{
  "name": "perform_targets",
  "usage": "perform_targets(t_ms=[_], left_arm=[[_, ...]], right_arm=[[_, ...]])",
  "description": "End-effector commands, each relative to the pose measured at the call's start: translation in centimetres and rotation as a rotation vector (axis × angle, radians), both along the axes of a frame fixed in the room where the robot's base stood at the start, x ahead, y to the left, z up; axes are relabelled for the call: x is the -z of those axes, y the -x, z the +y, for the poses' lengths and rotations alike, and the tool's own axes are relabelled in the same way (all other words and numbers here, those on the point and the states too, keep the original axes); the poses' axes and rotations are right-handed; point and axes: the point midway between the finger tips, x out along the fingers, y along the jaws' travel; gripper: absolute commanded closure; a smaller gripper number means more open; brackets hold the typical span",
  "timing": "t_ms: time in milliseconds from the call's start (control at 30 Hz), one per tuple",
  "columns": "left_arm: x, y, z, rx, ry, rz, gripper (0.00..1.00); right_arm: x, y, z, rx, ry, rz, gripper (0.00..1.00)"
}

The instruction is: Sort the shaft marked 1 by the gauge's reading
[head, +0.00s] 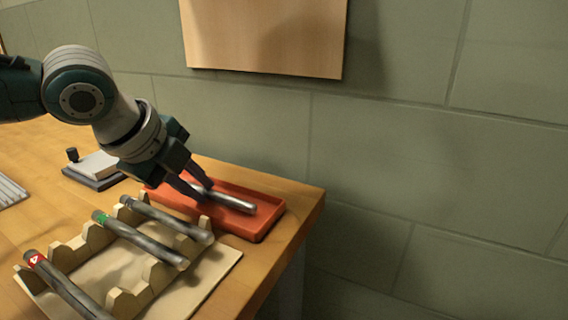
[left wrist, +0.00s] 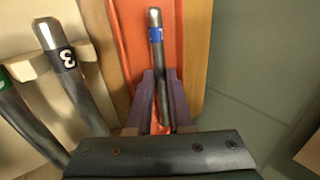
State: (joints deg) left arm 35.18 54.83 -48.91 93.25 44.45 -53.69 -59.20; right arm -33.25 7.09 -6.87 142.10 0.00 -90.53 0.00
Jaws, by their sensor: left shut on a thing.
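My left gripper (head: 193,190) is shut on a steel shaft (head: 234,202), with its fingers on either side of it. The shaft lies lengthwise within the orange-red tray (head: 268,220); I cannot tell whether it touches the floor. In the left wrist view this shaft (left wrist: 157,60) has a blue band, and no number on it is readable. The left gripper (left wrist: 160,105) also shows there. My right gripper is not in view. A grey-and-white device with a dark knob (head: 96,165), possibly the gauge, stands behind the rack; its reading is not visible.
A pale wooden notched rack (head: 215,262) holds three shafts: one with a red band (head: 70,288), one with a green band (head: 145,241), and one with a black band marked 3 (left wrist: 75,75). The tray sits near the table's right edge, with a wall beyond.

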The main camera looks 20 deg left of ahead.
Motion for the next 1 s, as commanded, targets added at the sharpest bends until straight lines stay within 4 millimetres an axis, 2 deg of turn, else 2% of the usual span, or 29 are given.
perform_targets(t_ms=[233,267,533,1000], left_arm=[[0.01,-0.03,0.01,0.000,0.000,-0.001,1.00],[0.01,-0.03,0.01,0.000,0.000,-0.001,0.78],[0.12,0.07,0.03,-0.001,-0.001,0.003,0.47],[0.40,0.47,0.13,-0.002,-0.005,0.016,0.46]], right_arm=[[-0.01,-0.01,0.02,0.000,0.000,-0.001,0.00],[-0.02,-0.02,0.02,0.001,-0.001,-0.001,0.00],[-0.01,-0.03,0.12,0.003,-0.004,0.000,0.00],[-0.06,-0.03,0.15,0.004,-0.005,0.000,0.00]])
